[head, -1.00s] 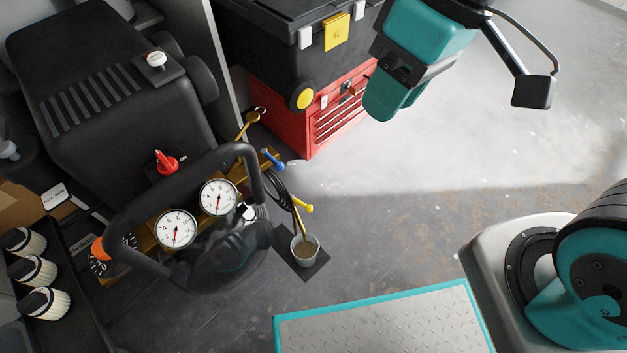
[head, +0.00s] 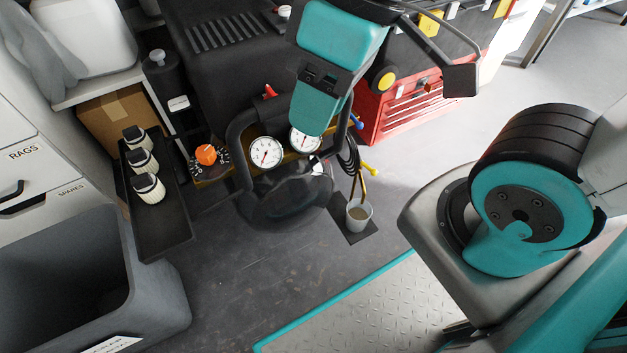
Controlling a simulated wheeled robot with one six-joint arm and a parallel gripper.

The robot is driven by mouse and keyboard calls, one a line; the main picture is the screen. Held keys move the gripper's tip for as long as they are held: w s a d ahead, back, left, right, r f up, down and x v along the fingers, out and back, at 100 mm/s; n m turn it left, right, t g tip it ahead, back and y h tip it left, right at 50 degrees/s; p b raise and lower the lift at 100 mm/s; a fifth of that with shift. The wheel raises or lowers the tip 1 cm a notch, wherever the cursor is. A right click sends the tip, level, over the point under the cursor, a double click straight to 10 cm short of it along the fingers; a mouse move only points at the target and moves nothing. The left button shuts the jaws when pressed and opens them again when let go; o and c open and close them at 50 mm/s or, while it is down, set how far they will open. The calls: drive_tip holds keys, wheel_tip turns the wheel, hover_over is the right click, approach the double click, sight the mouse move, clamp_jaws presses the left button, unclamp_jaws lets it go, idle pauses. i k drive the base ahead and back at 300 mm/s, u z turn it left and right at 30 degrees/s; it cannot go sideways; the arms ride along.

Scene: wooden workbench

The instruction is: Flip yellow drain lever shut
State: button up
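The yellow drain lever (head: 369,168) sticks out to the right from the lower right side of the dark compressor tank (head: 285,200). Its yellow tip points right and a little down. Just below it, thin hoses run down to a small grey cup (head: 358,214) on a dark mat. A blue lever (head: 357,122) shows above it. My gripper (head: 317,115) is the teal end of my arm, hanging above and left of the yellow lever in the picture and covering part of the right gauge. It appears apart from the lever. Its fingertips cannot be made out.
Two white gauges (head: 266,153) and an orange knob (head: 206,155) sit left of the lever, beside a black tube handle. A red tool chest (head: 420,112) stands behind right. A black tray (head: 160,220) with several filters and a grey bin (head: 95,270) are left. Floor right of the cup is open.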

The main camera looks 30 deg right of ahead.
sight(374, 171)
drive_tip(key=u, duration=0.7)
drive_tip(key=k, duration=1.05)
drive_tip(key=z, duration=1.3)
drive_tip(key=i, duration=0.5)
drive_tip(key=u, duration=0.05)
